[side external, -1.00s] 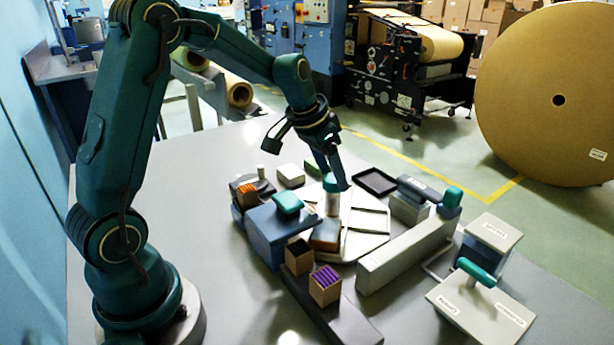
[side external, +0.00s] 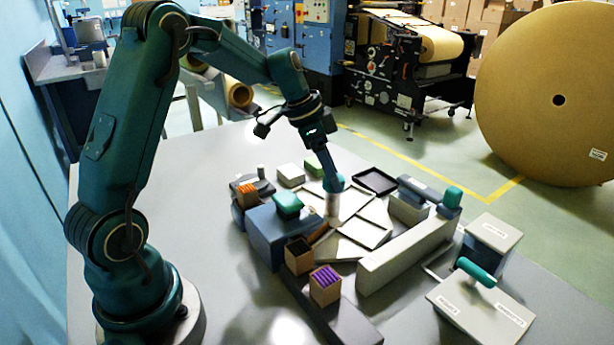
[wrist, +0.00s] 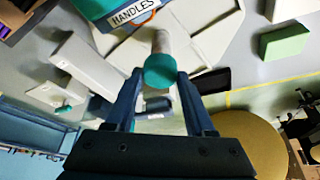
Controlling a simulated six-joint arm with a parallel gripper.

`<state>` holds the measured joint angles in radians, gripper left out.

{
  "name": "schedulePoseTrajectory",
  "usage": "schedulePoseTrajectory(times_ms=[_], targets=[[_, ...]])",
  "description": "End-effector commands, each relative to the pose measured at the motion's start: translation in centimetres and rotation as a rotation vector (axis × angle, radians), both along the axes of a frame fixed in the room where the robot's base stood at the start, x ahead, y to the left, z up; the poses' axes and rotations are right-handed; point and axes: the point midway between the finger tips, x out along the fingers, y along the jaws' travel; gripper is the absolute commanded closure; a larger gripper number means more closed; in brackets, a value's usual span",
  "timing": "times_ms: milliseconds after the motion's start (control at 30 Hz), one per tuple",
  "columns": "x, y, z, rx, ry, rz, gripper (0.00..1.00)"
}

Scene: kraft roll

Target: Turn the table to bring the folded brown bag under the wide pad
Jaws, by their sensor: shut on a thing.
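The pale round turntable (side external: 372,212) with flat panels lies in the middle of the bench. A whitish post (side external: 331,208) with a teal knob (side external: 335,182) stands up from it. My gripper (side external: 334,178) is shut on the teal knob, which also shows between the fingers in the wrist view (wrist: 160,70). A narrow brown strip, likely the folded brown bag (side external: 318,234), shows at the turntable's left edge beside the blue station (side external: 272,230); most of it is hidden. I cannot make out the wide pad's underside.
A teal handle (side external: 287,203) tops the blue station. Boxes with orange (side external: 247,188) and purple (side external: 325,278) contents stand close by. A long pale block (side external: 402,255) borders the turntable's front right. A black tray (side external: 374,181) and a green block (side external: 313,167) lie behind.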

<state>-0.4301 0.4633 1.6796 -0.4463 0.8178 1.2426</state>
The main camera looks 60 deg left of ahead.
Motion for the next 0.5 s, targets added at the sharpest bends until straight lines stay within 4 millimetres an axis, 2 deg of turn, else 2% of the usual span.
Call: schedulePoseTrajectory(times_ms=[500], targets=[[0.06, 0.15, 0.0, 0.0, 0.001, -0.222, 1.0]])
